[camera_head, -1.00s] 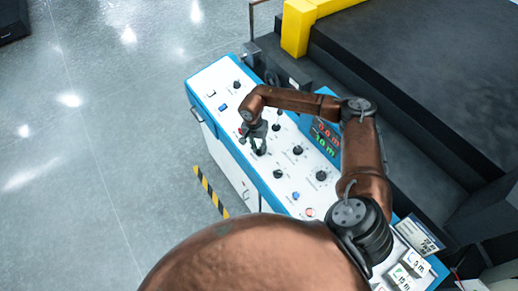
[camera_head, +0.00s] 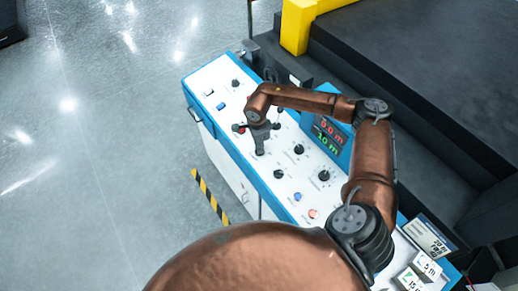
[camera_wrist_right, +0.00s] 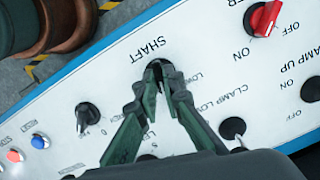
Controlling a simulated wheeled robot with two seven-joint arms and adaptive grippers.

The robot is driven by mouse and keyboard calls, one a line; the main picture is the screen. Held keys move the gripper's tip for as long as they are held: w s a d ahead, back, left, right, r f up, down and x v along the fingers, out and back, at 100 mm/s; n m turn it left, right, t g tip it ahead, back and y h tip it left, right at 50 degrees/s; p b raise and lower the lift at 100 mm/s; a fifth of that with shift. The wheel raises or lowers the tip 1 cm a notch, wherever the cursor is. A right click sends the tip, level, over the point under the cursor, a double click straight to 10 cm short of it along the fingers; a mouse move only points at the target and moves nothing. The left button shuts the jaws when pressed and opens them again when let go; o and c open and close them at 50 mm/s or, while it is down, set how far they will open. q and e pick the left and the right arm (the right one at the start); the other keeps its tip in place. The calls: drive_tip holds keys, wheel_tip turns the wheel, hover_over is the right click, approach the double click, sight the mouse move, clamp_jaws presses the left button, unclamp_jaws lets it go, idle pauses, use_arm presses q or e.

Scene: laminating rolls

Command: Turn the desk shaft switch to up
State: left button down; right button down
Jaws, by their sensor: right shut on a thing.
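The shaft switch (camera_wrist_right: 157,67) is a small black knob on the white panel, beside the upside-down label SHAFT in the right wrist view. My right gripper (camera_wrist_right: 163,86) is shut on it, with one green-grey finger on each side. The fingers cover much of the knob, so its pointing direction is hard to tell. In the head view my right gripper (camera_head: 260,149) reaches down to the panel, and the switch is mostly hidden under its tips. My left gripper is not in view.
The blue-edged control desk (camera_head: 224,84) carries several black knobs, including one (camera_wrist_right: 89,117) beside the gripper. A red switch (camera_wrist_right: 265,18) and a clamp knob (camera_wrist_right: 232,128) are close by. A digital display (camera_head: 329,134) stands behind. Open floor lies left.

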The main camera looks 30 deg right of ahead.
drive_tip(key=m, duration=0.2)
drive_tip(key=m+b, duration=0.1)
drive_tip(key=m, duration=0.1)
drive_tip(key=m+b, duration=0.1)
drive_tip(key=shift+s+a+f+m+t, duration=0.2)
drive_tip(key=shift+f+m+t, duration=0.1)
drive_tip(key=shift+m, duration=0.1)
idle(0.4)
drive_tip(key=c, duration=2.1)
unclamp_jaws()
drive_tip(key=shift+d, duration=0.1)
drive_tip(key=shift+r, duration=0.1)
drive_tip(key=shift+w+r, duration=0.1)
drive_tip(key=shift+r, duration=0.1)
drive_tip(key=r, duration=0.7)
drive_tip(key=s+a+r, duration=0.1)
drive_tip(key=r, duration=0.3)
drive_tip(key=shift+s+r, duration=0.1)
drive_tip(key=shift+r, duration=0.2)
